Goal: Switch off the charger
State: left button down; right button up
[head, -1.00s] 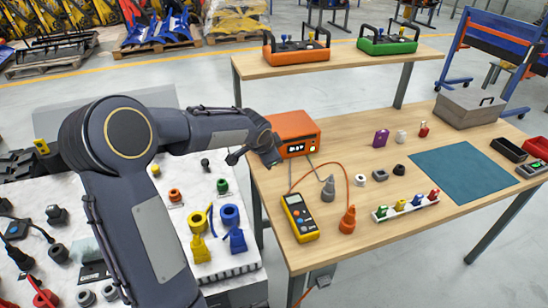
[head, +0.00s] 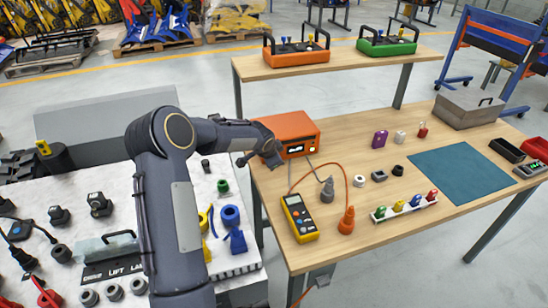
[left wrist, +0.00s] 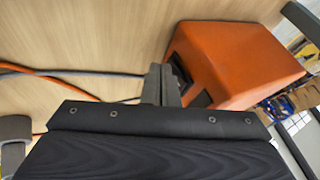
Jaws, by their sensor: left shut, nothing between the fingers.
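The charger is an orange box (head: 291,127) at the left back of the wooden table, with a dark display panel on its front. My left gripper (head: 277,160) is shut and empty, low in front of the left part of that front. In the left wrist view its closed fingers (left wrist: 160,85) point at the charger's dark front, beside the orange casing (left wrist: 235,62). I cannot tell whether the fingertips touch it. The gripper and the angle hide part of the front and its switch. My right gripper is not in view.
Grey and orange cables run from the charger across the table. A yellow multimeter (head: 299,218), a grey plug (head: 327,190) and an orange plug (head: 346,221) stand in front. A raised shelf (head: 340,58) is behind. A teal mat (head: 462,176) lies right.

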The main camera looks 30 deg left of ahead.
pick_arm(q)
jog(key=f+b, duration=0.1)
jog(key=b, duration=0.2)
jog(key=shift+w+a, duration=0.1)
jog(key=shift+r+p, duration=1.05)
jog(key=shift+r, duration=0.25)
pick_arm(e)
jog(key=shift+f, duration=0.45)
